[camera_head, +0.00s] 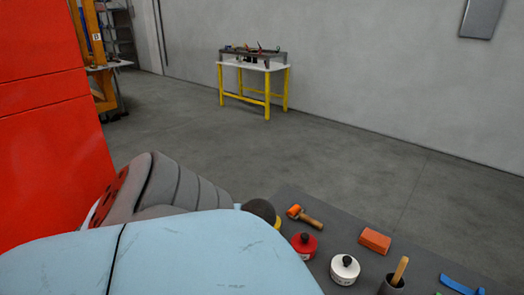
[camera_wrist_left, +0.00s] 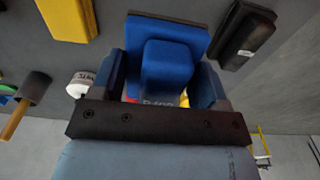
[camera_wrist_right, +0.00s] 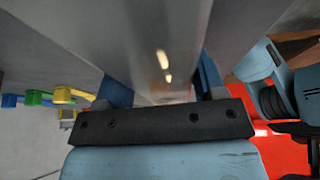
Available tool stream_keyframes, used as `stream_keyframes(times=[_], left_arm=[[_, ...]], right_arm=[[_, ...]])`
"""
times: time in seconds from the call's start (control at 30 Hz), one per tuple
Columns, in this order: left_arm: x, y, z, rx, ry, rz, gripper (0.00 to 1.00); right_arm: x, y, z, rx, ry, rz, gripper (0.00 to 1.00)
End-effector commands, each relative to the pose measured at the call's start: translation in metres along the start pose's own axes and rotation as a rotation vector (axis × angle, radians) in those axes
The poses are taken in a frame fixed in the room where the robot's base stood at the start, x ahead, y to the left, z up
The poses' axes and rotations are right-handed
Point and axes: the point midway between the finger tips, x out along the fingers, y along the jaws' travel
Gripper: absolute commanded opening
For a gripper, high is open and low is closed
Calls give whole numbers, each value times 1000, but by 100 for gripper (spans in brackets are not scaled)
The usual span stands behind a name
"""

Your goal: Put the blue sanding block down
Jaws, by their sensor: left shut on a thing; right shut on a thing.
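The blue sanding block (camera_wrist_left: 166,70) sits between the dark blue fingers of my left gripper (camera_wrist_left: 166,84) in the left wrist view. The gripper is shut on it. Its broad blue plate faces the dark grey tabletop (camera_wrist_left: 115,40); I cannot tell whether it touches. In the right wrist view my right gripper (camera_wrist_right: 163,88) is shut on a smooth grey thing (camera_wrist_right: 150,45) with bright highlights, which fills the middle of that view. I cannot tell what it is. In the head view a light blue arm cover hides both grippers and the block.
Near the block are a black block (camera_wrist_left: 247,35), a yellow-topped block (camera_wrist_left: 65,18), a white can (camera_wrist_left: 80,84) and a dark pot (camera_wrist_left: 35,87). Bare tabletop surrounds the block.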

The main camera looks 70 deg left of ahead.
Motion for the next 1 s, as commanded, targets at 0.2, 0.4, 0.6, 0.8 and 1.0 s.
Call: stream_keyframes(times=[0.2,0.4,0.6,0.8,1.0], left_arm=[[40,-1,3,-1,-4,0,46],[59,-1,3,-1,-1,0,46],[83,-1,4,-2,-3,0,46],[95,-1,4,0,-1,1,46],[97,-1,4,0,-1,0,46]], right_arm=[[0,0,0,0,0,1,31],[0,0,0,0,0,1,31],[0,0,0,0,0,1,31],[-1,0,0,0,0,1,31],[0,0,0,0,0,1,31]])
